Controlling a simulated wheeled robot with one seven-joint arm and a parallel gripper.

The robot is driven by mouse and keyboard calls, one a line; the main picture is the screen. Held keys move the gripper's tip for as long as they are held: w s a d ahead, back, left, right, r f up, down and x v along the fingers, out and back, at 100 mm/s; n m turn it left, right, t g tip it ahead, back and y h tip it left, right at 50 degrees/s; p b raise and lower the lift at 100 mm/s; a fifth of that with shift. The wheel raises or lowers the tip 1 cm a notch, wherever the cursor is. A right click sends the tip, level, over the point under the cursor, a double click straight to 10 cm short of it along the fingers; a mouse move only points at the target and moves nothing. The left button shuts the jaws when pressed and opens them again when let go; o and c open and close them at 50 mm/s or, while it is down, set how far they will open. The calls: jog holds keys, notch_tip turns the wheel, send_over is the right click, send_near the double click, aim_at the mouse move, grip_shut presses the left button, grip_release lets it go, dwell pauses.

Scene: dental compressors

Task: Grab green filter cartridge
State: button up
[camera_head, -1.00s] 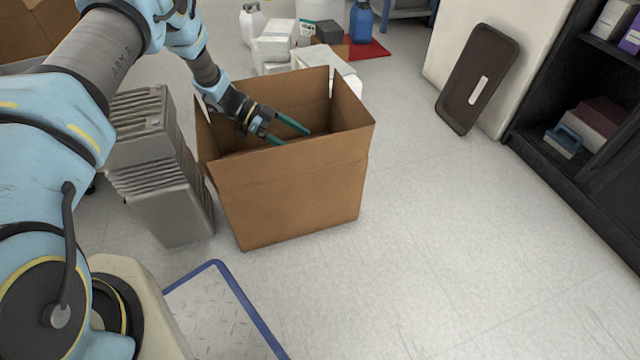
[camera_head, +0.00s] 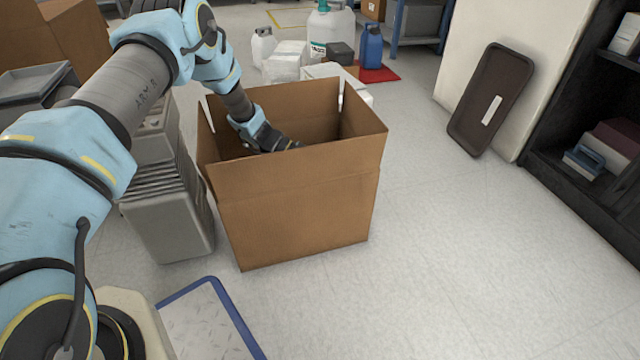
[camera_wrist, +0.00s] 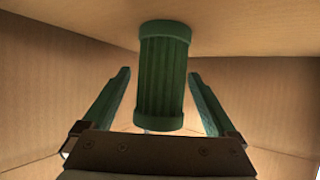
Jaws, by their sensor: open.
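The green filter cartridge (camera_wrist: 163,78) shows in the wrist view, a ribbed cylinder with a smooth band at each end. It is inside the open cardboard box (camera_head: 300,205). My gripper (camera_wrist: 160,92) is open, with one green finger on each side of the cartridge and a visible gap to both. It does not hold the cartridge. In the head view my gripper reaches down into the box; its fingers and the cartridge are hidden behind the box's front wall.
Stacked grey trays (camera_head: 165,200) stand close to the box's left side. A blue-edged platform (camera_head: 205,320) lies in front. White packages (camera_head: 287,62) and a blue jug (camera_head: 371,46) are behind. A dark panel (camera_head: 490,98) leans at the right. The floor right of the box is clear.

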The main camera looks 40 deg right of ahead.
jog(key=shift+s+d, duration=0.1)
jog(key=shift+c, duration=0.2)
grip_shut()
dwell(0.5)
